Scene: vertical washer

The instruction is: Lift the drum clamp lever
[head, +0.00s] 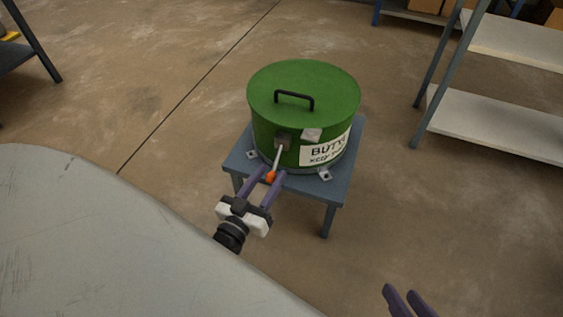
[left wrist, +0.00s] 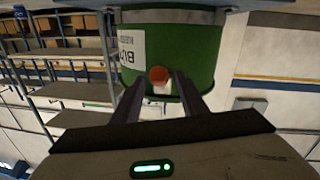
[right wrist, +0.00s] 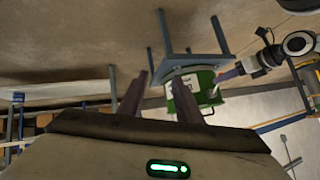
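A green drum (head: 290,95) with a black lid handle stands on a small blue-grey table (head: 310,184). A clamp lever (head: 278,157) comes out of a grey block on the drum's front and slopes down to an orange-red knob (head: 271,177). My left gripper (head: 267,174) is open, with its fingers on either side of the knob. In the left wrist view the knob (left wrist: 159,75) shows between the spread fingertips. I cannot tell if a finger touches it. My right gripper (head: 408,296) is open and empty, low at the right, away from the drum; the right wrist view shows its fingers apart.
A shelf rack (head: 500,120) stands at the right, and part of another shelf (head: 15,55) is at the far left. A large grey rounded surface (head: 110,240) fills the lower left. The floor around the table is clear.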

